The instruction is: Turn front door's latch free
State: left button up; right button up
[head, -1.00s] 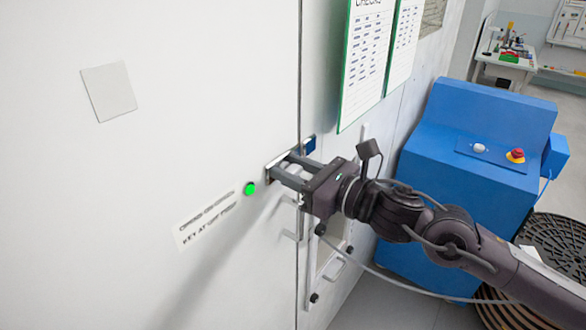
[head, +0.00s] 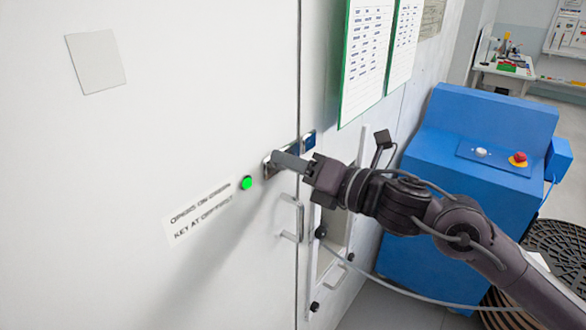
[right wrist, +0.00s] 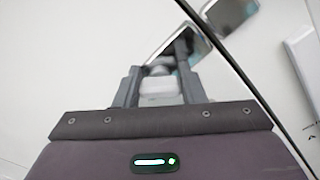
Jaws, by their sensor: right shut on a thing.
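The front door (head: 150,150) is a large white panel, flush with the dark vertical seam at its right edge. Its latch (head: 267,168) is a small metal plate with a pale turn piece, close to that seam. My right gripper (head: 277,159) is at the latch, its fingers pointing into the plate. In the right wrist view, the two fingers (right wrist: 160,88) close on the sides of the pale turn piece (right wrist: 160,70), which they partly hide. The latch plate (right wrist: 195,46) shows tilted behind the fingers. My left gripper is out of view.
A green light (head: 246,183) and a printed label (head: 198,213) are left of the latch. A pale bar handle (head: 299,218) is below it. A blue console (head: 470,200) with a red button stands at right.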

jog(key=m, duration=0.4)
jog(key=shift+m, duration=0.3)
jog(key=m+p, duration=0.1)
jog(key=m, duration=0.3)
jog(key=shift+w+f+m, duration=0.1)
jog(key=shift+f+m, duration=0.05)
jog(key=shift+m, duration=0.25)
jog(key=o, duration=1)
jog(key=shift+d+f, duration=0.1)
jog(key=shift+d, duration=0.05)
